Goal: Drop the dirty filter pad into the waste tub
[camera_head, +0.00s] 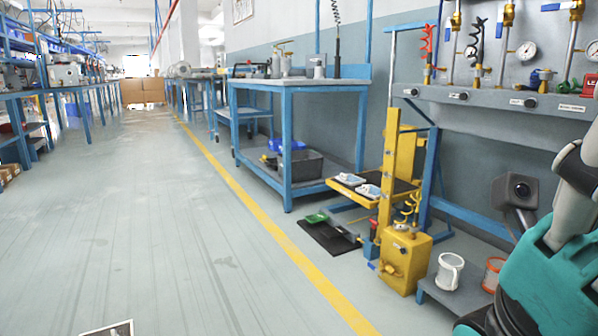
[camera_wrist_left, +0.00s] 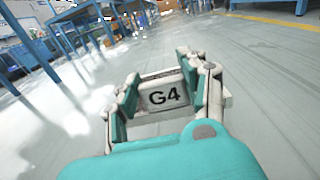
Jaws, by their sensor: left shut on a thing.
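In the left wrist view my left gripper (camera_wrist_left: 167,80) is shut on a pale framed pad marked G4 (camera_wrist_left: 165,97), which sits between its two fingers. I take this for the filter pad; how dirty it is cannot be told. Only a corner of a pale framed piece (camera_head: 108,328) shows at the bottom left of the head view, probably the same pad. No tub is clearly marked as the waste tub. A dark grey bin (camera_head: 297,167) stands on the lower shelf of the blue bench (camera_head: 300,84). My right gripper is not in view.
A yellow stand (camera_head: 404,262) with a tray holding white pieces (camera_head: 367,190) is at right of centre. A black mat (camera_head: 329,238) lies before it. A white container (camera_head: 449,271) stands on a low grey platform (camera_head: 455,296). The floor (camera_head: 150,220) at left is clear.

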